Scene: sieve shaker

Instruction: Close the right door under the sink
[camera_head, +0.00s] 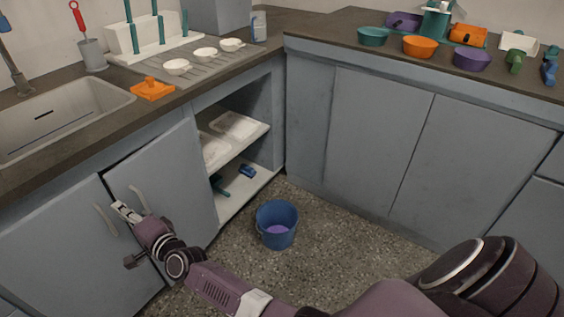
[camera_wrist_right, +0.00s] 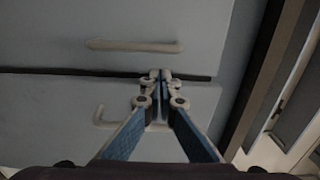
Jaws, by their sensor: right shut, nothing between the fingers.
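The right door (camera_head: 178,178) under the sink is a grey-blue panel, standing nearly shut with a dark gap along its edge by the left door (camera_head: 60,245). Its pale bar handle (camera_head: 138,196) is just beside my right gripper (camera_head: 127,212). The right gripper is shut and empty, its fingertips by the seam between the doors. In the right wrist view the shut fingers (camera_wrist_right: 161,82) are over the dark seam, with the left door's handle (camera_wrist_right: 135,46) above and the right door's handle (camera_wrist_right: 103,118) below, partly hidden by the fingers. Contact cannot be told. My left gripper is out of view.
An open shelf unit (camera_head: 262,128) with white trays stands right of the right door. A blue bucket (camera_head: 289,213) is on the speckled floor (camera_head: 330,240). The sink (camera_head: 60,112) and an orange item (camera_head: 152,89) are on the counter above.

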